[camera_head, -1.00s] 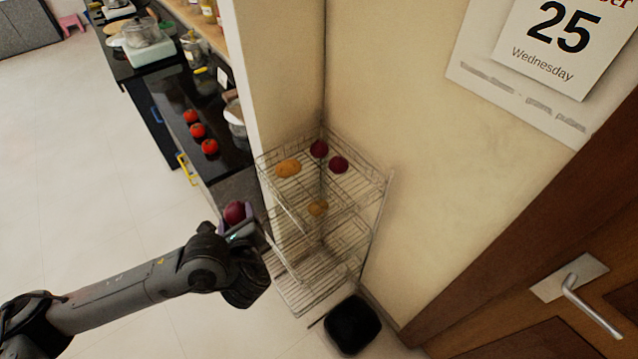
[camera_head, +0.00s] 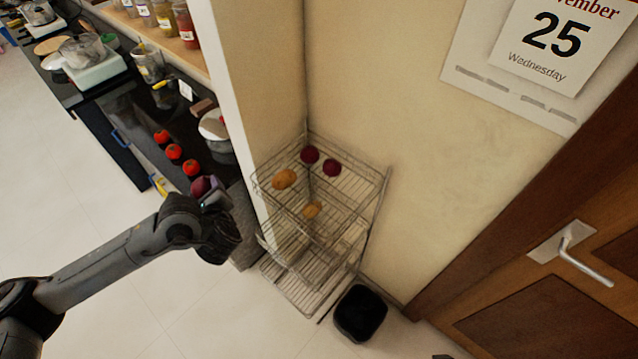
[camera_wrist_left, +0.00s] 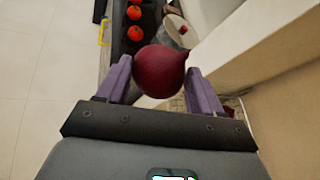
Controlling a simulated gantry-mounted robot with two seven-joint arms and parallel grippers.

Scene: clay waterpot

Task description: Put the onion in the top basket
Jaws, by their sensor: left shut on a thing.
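A dark red onion (camera_wrist_left: 160,71) is held between the purple fingers of my left gripper (camera_wrist_left: 161,84) in the left wrist view. In the head view the onion (camera_head: 201,186) shows partly at the tip of my left gripper (camera_head: 212,192), left of the wire rack and apart from it. The top basket (camera_head: 346,184) of the rack holds two dark red onions (camera_head: 310,155) and a tan potato-like item (camera_head: 284,179). Another tan item (camera_head: 312,210) shows lower, seemingly in the basket below. My right gripper is not in view.
A black counter with several tomatoes (camera_head: 173,152) stands to the left, behind a wall edge (camera_head: 228,95). A black bin (camera_head: 360,312) stands on the floor right of the rack. A wooden door with a handle (camera_head: 572,255) is at the right.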

